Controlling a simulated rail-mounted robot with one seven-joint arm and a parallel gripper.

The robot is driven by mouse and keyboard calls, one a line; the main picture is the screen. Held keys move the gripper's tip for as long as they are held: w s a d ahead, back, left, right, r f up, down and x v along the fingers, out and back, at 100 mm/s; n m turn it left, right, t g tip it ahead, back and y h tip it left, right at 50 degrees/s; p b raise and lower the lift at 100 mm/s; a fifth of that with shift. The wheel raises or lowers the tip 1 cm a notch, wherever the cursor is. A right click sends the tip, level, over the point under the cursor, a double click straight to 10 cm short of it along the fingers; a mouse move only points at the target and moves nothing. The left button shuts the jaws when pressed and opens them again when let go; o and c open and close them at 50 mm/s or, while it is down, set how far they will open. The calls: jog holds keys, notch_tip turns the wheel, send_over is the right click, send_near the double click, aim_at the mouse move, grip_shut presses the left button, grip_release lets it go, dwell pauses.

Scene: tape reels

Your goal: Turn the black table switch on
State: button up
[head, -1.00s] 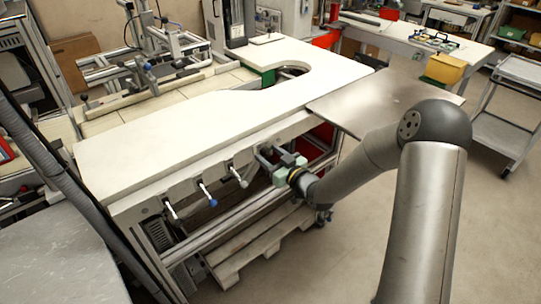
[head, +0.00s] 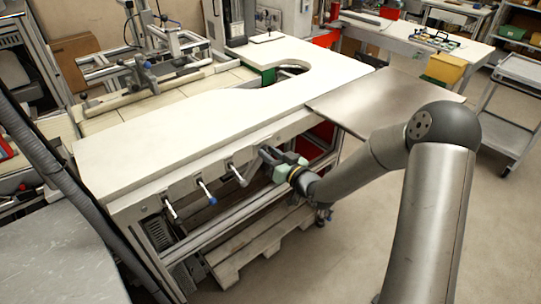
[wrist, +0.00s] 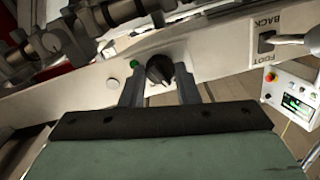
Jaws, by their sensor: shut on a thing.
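The black table switch is a round black knob (wrist: 157,70) on the pale front panel, in the upper middle of the wrist view. My gripper (wrist: 159,78) has one dark finger on each side of it and is shut on it. In the head view my gripper (head: 269,156) is at the table's front rail, below the white tabletop (head: 200,125). It hides the switch there.
A green button (wrist: 133,64) sits just left of the knob. A metal lever (wrist: 290,40) with a FOOT/BACK label is to the right. Several levers, one blue-tipped (head: 207,194), line the front rail. A metal side plate (head: 375,103) juts out right of my gripper.

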jog(key=m+p, duration=0.1)
jog(key=m, duration=1)
jog(key=shift+f, duration=0.1)
dwell(0.4)
jog(key=o, duration=1)
jog(key=shift+c, duration=0.2)
jog(key=v, duration=1.7)
jog(key=shift+s+d+b, duration=0.15)
jog(key=shift+d+b, duration=0.05)
jog(key=shift+b, duration=0.15)
